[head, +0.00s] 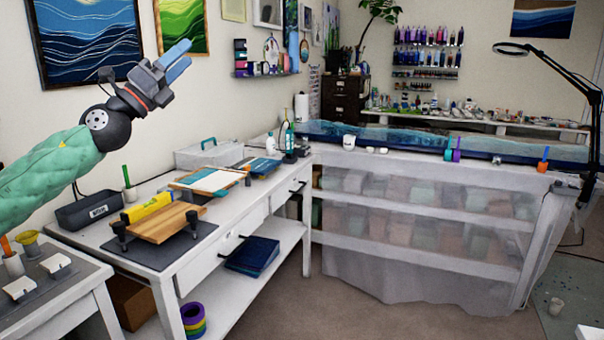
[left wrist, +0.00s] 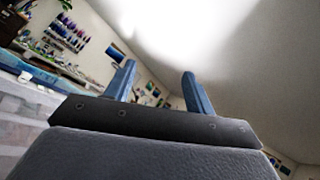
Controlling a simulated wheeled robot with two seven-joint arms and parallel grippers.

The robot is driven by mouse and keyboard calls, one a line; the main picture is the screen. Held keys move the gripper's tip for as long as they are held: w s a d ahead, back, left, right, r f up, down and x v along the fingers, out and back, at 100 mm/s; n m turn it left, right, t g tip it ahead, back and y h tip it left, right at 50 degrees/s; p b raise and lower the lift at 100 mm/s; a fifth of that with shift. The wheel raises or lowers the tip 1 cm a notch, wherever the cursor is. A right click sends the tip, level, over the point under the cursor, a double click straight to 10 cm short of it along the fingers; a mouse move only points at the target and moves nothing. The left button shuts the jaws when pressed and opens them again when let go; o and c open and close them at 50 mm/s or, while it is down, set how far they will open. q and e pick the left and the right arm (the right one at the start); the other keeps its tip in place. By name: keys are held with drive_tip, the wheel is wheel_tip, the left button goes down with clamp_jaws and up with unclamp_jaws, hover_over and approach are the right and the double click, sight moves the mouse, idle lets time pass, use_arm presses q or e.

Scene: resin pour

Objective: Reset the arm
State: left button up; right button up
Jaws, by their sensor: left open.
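My left arm comes in from the left in the head view, in a green sleeve, raised above the white workbench. My left gripper (head: 176,58) is high in front of the wall, beside the framed pictures, with its blue fingers pointing up and to the right. In the left wrist view the two blue fingers of the gripper (left wrist: 160,88) stand apart with nothing between them. Ceiling and wall show behind them. My right gripper is in neither view.
A plastic-draped table (head: 420,235) stands at the right. A lamp (head: 512,48) rises at far right. The air around the gripper is free.

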use_arm(q)
wheel_tip(320, 180, down, 26)
drive_tip(key=a+f+n+y+p, duration=0.1)
drive_tip(key=a+n+y+p, duration=0.1)
drive_tip(key=n+y, duration=2.55)
drive_tip(key=s+d+f+n+g+h+p, duration=0.1)
drive_tip(key=s+d+f+n+g+h, duration=0.2)
drive_tip(key=f, duration=0.5)
drive_tip(key=s+d+f+n+g+h, duration=0.1)
drive_tip(key=s+f+g+h, duration=0.2)
drive_tip(key=f, duration=0.4)
drive_tip(key=s+d+f+n+g+h+p, duration=0.1)
drive_tip(key=s+d+f+n+h, duration=0.15)
drive_tip(key=s+f, duration=0.4)
drive_tip(key=s+d+f+n+g+h+p, duration=0.1)
drive_tip(key=s+d+f+g, duration=0.2)
drive_tip(key=s+f, duration=1)
drive_tip(key=s+d+f+n+g+h+p, duration=0.1)
drive_tip(key=s+d+f+g, duration=0.2)
drive_tip(key=s+f, duration=1.1)
drive_tip(key=s+g, duration=0.2)
drive_tip(key=s, duration=0.2)
drive_tip(key=shift+s, duration=0.3)
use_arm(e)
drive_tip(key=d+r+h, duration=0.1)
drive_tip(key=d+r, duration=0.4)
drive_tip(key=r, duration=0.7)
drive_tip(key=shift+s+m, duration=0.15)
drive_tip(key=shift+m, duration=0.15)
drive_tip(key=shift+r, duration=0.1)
